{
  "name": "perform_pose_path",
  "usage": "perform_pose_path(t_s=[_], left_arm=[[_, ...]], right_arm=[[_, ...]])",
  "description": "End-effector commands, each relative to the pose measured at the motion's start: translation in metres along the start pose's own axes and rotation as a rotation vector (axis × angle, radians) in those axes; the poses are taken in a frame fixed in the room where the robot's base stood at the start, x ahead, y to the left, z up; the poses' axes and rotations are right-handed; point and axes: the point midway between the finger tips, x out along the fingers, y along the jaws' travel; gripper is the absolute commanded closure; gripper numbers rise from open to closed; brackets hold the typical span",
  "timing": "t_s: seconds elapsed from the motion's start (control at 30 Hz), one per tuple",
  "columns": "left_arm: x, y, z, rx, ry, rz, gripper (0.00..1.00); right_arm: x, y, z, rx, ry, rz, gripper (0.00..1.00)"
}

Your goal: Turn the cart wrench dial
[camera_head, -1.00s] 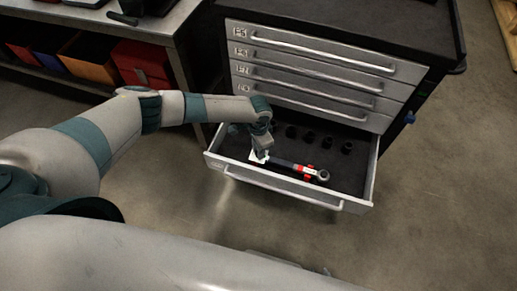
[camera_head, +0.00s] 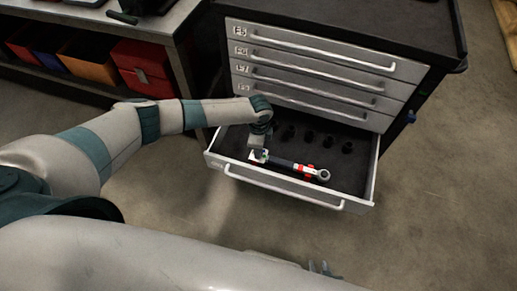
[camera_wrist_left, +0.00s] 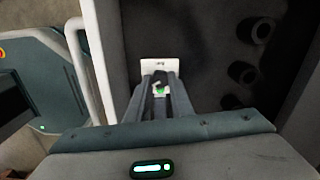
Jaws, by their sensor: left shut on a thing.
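The wrench (camera_head: 284,164) lies in the open bottom drawer of the cart, with a dark handle, red bands and a ring-shaped head at its right end. At its left end is a small white piece (camera_head: 254,157), which also shows in the left wrist view (camera_wrist_left: 172,66). My left gripper (camera_head: 261,151) points down into the drawer at that end. In the left wrist view its fingers (camera_wrist_left: 160,90) are closed on the wrench's end, presumably the dial; they largely hide it. My right gripper (camera_head: 322,268) barely shows at the bottom edge; its jaws are unclear.
The drawer's front wall and handle (camera_head: 283,188) lie close in front of the wrench. Several dark sockets (camera_head: 311,137) stand at the drawer's back. Closed drawers (camera_head: 318,70) rise behind. A bench with a red bin (camera_head: 142,66) stands at the left. The floor to the right is clear.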

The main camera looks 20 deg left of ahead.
Motion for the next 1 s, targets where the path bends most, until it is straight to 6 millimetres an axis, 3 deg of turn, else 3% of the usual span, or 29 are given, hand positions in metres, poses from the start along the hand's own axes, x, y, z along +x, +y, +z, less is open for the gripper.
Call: perform_pose_path(t_s=[0.37,0.4,0.47,0.83,1.0], left_arm=[[0.0,0.0,-0.001,0.007,0.002,0.0,1.0],[0.0,0.0,-0.001,0.007,0.002,0.0,0.75],[0.0,0.0,-0.001,0.006,0.002,0.0,0.61],[-0.002,0.0,-0.001,0.006,0.001,0.0,0.61],[-0.011,-0.001,-0.001,0.007,0.003,-0.001,0.61]], right_arm=[[-0.001,-0.001,0.004,0.0,-0.005,-0.001,0.69],[-0.001,-0.001,0.004,0.0,-0.005,-0.001,0.69],[-0.001,-0.001,0.004,0.0,-0.006,0.0,0.69],[-0.001,0.001,0.005,-0.001,-0.007,0.001,0.69],[-0.001,0.001,0.005,-0.001,-0.007,0.001,0.69]])
